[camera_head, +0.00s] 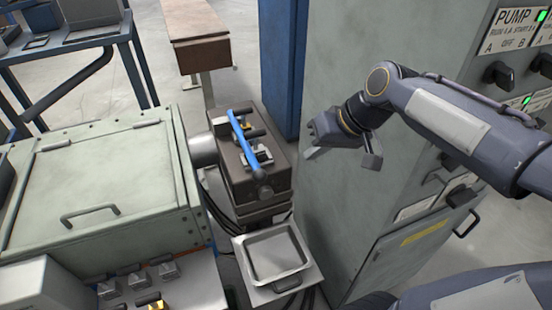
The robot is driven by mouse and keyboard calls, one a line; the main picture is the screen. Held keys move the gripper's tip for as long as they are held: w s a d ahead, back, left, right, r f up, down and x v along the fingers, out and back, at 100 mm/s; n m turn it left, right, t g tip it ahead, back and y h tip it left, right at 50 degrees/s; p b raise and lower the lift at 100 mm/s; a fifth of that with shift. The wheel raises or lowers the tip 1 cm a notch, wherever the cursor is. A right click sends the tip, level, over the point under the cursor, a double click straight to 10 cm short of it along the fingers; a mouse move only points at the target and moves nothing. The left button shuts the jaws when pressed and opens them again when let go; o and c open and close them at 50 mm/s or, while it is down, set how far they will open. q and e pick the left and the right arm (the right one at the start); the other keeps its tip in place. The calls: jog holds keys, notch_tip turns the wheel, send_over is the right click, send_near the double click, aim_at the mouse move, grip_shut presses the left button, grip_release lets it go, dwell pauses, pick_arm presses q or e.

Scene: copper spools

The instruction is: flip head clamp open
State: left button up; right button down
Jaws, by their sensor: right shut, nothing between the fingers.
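A dark brown machine head (250,185) stands near the middle of the head camera view. A blue clamp lever (240,137) lies along its top, over small metal brackets and dark latch parts. The lever runs from the back left toward the front right. A round dark knob (263,193) sits at the head's front edge. My right gripper (312,153) is shut and empty. It is to the right of the head, apart from the lever, in front of the grey cabinet. My left gripper is not in view.
The grey control cabinet (335,215) stands close on the right, with knobs and a PUMP label. A pale green lidded box (100,170) is on the left. A metal tray (245,262) sits below the head. A blue post (284,60) and a brown-topped bench (195,30) are behind.

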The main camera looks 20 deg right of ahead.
jog(key=shift+w+d+r, duration=0.25)
jog(key=shift+w+r, duration=0.05)
jog(key=shift+w, duration=0.25)
jog(key=shift+w+d+r, duration=0.25)
jog(key=shift+w, duration=0.3)
jog(key=shift+f, duration=0.1)
jog(key=a+p+x, duration=0.1)
jog(key=a+x, duration=0.1)
jog(key=x, duration=1)
jog(key=shift+s+a, duration=0.2)
jog(key=shift+a, duration=0.25)
